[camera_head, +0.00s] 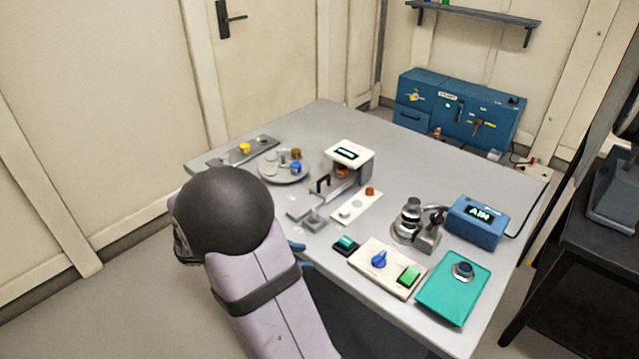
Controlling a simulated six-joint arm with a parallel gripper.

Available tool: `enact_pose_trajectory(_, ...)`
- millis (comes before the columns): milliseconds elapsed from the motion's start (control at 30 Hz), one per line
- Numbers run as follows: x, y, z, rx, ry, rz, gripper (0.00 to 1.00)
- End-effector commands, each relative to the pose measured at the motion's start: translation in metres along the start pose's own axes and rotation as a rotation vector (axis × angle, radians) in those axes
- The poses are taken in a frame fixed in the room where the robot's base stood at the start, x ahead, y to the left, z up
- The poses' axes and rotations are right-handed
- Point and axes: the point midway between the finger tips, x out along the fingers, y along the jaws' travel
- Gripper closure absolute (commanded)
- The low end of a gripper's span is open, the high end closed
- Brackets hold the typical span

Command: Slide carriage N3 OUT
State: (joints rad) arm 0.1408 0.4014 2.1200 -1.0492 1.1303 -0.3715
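No label reading N3 is legible, so I cannot tell for certain which part is the carriage. A grey sliding piece with a black upright handle (322,184) sits on a short flat track in front of a white-topped device with a small display (347,152). A second flat grey rail (262,143) with a yellow knob (245,148) lies at the table's back left. My arm's dark rounded joint and pale link cover the table's left front. My gripper cannot be made out; small blue parts show beside the link, but I cannot tell what they are.
The grey table (330,120) also holds a round plate with coloured knobs (284,168), a white switch panel (388,268), a teal pad (452,290), a blue display box (478,222) and a metal stack (409,218). The back middle is clear. A blue cabinet (458,110) stands behind.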

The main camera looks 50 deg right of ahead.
Motion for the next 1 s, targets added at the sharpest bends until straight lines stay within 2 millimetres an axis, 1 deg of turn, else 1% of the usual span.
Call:
enact_pose_trajectory(33,0.011,0.022,0.006,-0.075,-0.076,0.047,0.72)
enact_pose_trajectory(67,0.015,0.036,0.011,-0.12,-0.124,0.08,0.72)
enact_pose_trajectory(100,0.019,0.055,0.017,-0.178,-0.187,0.121,0.72)
enact_pose_trajectory(200,0.026,0.098,0.028,-0.305,-0.333,0.215,0.72)
enact_pose_trajectory(300,0.034,0.132,0.031,-0.41,-0.459,0.281,0.72)
enact_pose_trajectory(400,0.049,0.154,0.03,-0.495,-0.548,0.307,0.72)
enact_pose_trajectory(500,0.058,0.166,0.029,-0.551,-0.604,0.32,0.72)
enact_pose_trajectory(600,0.062,0.173,0.028,-0.581,-0.633,0.328,0.72)
enact_pose_trajectory(833,0.064,0.177,0.03,-0.59,-0.643,0.33,0.72)
enact_pose_trajectory(1000,0.074,0.182,0.037,-0.589,-0.642,0.328,0.72)
